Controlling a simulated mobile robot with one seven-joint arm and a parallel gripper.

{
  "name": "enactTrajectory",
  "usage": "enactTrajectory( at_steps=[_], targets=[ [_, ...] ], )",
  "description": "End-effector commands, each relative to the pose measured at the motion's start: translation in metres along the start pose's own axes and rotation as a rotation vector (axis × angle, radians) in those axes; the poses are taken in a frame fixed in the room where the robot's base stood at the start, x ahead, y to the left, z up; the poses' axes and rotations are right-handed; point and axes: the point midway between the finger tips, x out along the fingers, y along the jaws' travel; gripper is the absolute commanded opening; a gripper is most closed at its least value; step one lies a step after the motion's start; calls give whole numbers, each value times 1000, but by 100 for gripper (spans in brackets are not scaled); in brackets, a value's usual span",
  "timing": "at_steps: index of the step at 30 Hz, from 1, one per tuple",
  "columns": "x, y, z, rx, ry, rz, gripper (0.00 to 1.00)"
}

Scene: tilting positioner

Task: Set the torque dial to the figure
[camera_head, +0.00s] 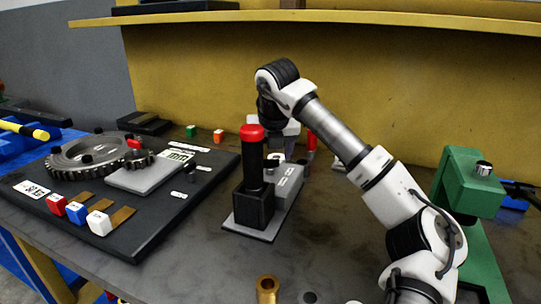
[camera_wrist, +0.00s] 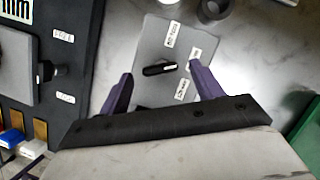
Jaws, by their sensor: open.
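The dial (camera_wrist: 160,68), a black elongated knob with a pale pointer mark, sits on a grey box (camera_wrist: 150,92) in the wrist view. White labels (camera_wrist: 172,35) surround it, and their print is too small to read surely. My gripper (camera_wrist: 161,70) is open, with its purple fingers apart on the left and right of the knob and nothing held. I cannot tell how high the fingertips are above the box. In the head view the grey box (camera_head: 289,190) stands partly behind a black post, and my fingers are not clearly visible.
The black post with a red top (camera_head: 255,165) stands close beside the box. A dark board (camera_head: 150,225) on the left carries a large gear (camera_head: 75,165), a grey block with a marked panel (camera_head: 150,178) and coloured cubes. A green fixture (camera_head: 470,185) is at right, a brass cylinder (camera_head: 267,289) in front.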

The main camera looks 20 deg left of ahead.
Motion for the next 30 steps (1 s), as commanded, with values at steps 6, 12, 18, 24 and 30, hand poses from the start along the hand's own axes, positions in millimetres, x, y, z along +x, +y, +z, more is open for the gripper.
enactTrajectory(
  at_steps=[6, 12, 18, 24, 30],
  targets=[
    [15, 1, 0, -1, -1, 1, 65],
    [16, 0, 0, -1, 0, 1, 65],
    [16, 0, 0, -1, 0, 1, 48],
    [16, 0, 0, -1, 0, 1, 22],
    [16, 0, 0, -10, 0, 4, 21]
  ],
)
